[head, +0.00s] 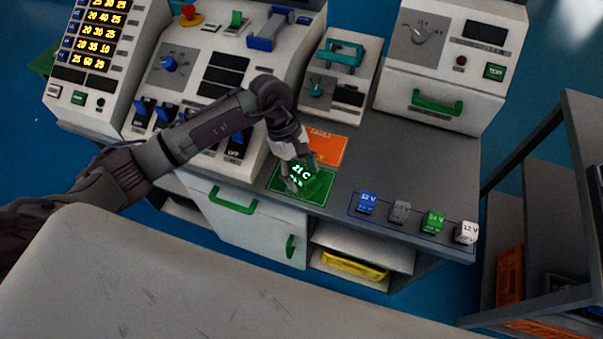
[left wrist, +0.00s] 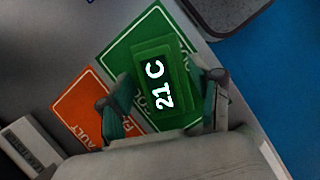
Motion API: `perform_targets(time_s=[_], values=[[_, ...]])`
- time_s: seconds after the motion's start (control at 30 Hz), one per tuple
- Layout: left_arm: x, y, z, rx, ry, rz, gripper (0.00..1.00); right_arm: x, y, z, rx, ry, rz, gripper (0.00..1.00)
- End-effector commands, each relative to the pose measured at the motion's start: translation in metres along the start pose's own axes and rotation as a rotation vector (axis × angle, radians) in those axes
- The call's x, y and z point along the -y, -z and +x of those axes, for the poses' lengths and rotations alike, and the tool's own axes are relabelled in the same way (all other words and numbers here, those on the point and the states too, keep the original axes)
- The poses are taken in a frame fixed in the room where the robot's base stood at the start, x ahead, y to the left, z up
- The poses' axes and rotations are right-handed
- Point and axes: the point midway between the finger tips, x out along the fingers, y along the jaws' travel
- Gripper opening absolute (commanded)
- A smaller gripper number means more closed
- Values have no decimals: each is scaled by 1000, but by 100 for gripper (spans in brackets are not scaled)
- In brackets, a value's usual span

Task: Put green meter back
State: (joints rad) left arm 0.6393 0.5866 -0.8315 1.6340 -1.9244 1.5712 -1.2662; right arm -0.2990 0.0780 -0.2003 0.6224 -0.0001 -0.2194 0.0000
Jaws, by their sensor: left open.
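The green meter (head: 318,183) is a small green block whose display reads "21 C". It sits on the green mat (head: 267,183) near the front edge of the workbench. It also shows in the left wrist view (left wrist: 178,112), over the mat's green surface (left wrist: 126,46). My left gripper (head: 302,174) is open just above the meter. In the left wrist view its two fingers (left wrist: 162,92) stand apart, one on each side of the meter. I cannot tell whether they touch it. My right gripper is not in view.
An orange mat (head: 329,149) marked "FAULT" lies behind the green one. Small blue (head: 367,203), grey (head: 400,212), green (head: 432,221) and white (head: 466,232) blocks stand to the right. A teal-handled device (head: 340,55) and control consoles (head: 455,50) stand behind. A dark shelf (head: 545,200) is at right.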

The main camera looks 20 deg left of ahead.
Motion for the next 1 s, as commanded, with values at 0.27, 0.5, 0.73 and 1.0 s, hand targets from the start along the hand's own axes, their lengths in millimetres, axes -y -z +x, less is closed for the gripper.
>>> perform_targets(time_s=[0.27, 0.5, 0.73, 1.0], values=[[0, 0, 0, -1, 0, 0, 46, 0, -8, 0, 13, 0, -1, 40], [0, 0, 0, -1, 0, -1, 6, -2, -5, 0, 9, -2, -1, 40], [0, 0, -1, 0, -1, -1, 0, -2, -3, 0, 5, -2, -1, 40], [-1, -3, -10, -2, -2, 0, 0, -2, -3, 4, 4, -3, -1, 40]])
